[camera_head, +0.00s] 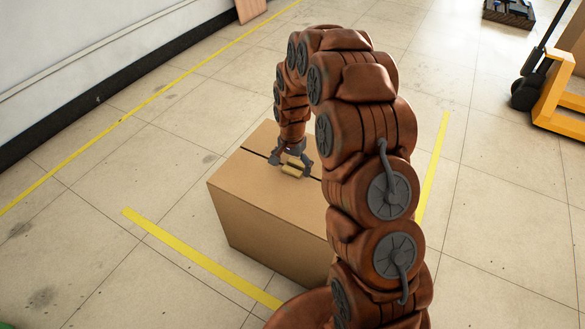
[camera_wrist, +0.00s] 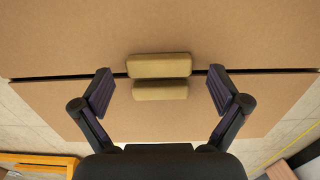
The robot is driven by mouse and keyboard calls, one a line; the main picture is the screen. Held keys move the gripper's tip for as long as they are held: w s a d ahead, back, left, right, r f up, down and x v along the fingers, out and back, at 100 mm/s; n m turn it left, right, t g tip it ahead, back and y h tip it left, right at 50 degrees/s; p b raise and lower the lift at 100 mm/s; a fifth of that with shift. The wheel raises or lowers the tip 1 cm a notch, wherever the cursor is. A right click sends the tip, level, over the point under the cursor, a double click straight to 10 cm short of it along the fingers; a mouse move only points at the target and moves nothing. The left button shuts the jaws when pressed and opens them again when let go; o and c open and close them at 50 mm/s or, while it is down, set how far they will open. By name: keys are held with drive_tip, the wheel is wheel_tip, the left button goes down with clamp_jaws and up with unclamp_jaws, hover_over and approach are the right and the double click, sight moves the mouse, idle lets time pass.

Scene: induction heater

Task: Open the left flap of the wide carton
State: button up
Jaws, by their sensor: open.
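The wide carton (camera_head: 265,222) is a brown box on the floor in the head view. Its top flaps lie flat and closed, with a dark seam between them. Two tan block-shaped handles (camera_head: 292,168) sit on the top, one on each side of the seam. In the wrist view the upper flap (camera_wrist: 70,38) carries one handle (camera_wrist: 159,66), and the lower flap (camera_wrist: 60,100) carries the other (camera_wrist: 160,91). My gripper (camera_head: 291,161) is open over the handles, pointing down. In the wrist view its fingers (camera_wrist: 160,80) stand left and right of both handles, with gaps. Contact with the flaps cannot be told.
My arm hides the carton's right part in the head view. Yellow floor lines (camera_head: 195,259) run around the carton. A yellow pallet jack (camera_head: 558,92) stands at far right, and a wall (camera_head: 70,60) at left. The floor around the carton is mostly clear.

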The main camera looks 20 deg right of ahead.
drive_tip(key=shift+f, duration=0.4)
drive_tip(key=c, duration=1.7)
drive_tip(key=shift+r, duration=0.1)
